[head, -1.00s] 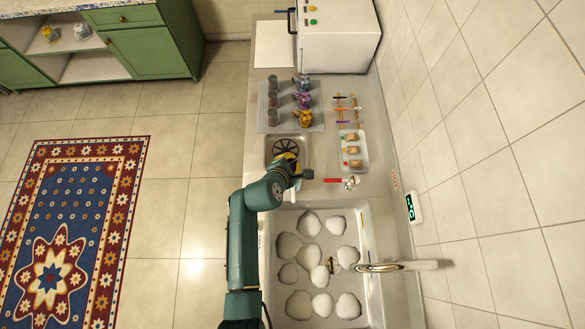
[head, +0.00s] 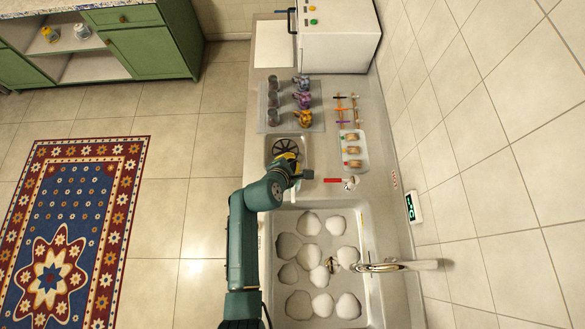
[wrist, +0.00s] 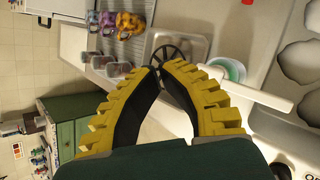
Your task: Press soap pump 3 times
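What looks like the soap pump shows in the wrist view as a white bar-shaped spout (wrist: 250,92) over a round green body (wrist: 229,69). It is right of my gripper's fingertips, beside a small basin. My gripper (wrist: 157,68) points toward that basin, with its yellow ribbed fingers brought together at the tips and nothing visible between them. In the head view my gripper (head: 291,158) is over the near edge of the small basin, and my wrist largely hides the pump there. I cannot tell whether any part of my gripper touches the pump.
The small basin (head: 270,152) has a black spoked wheel-like piece (head: 285,148). A large sink (head: 372,305) with pale rounded lumps and a tap (head: 400,266) is nearer. Colored teapots (head: 302,101) stand on a tray, and a food tray (head: 345,136) lies right of the basin.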

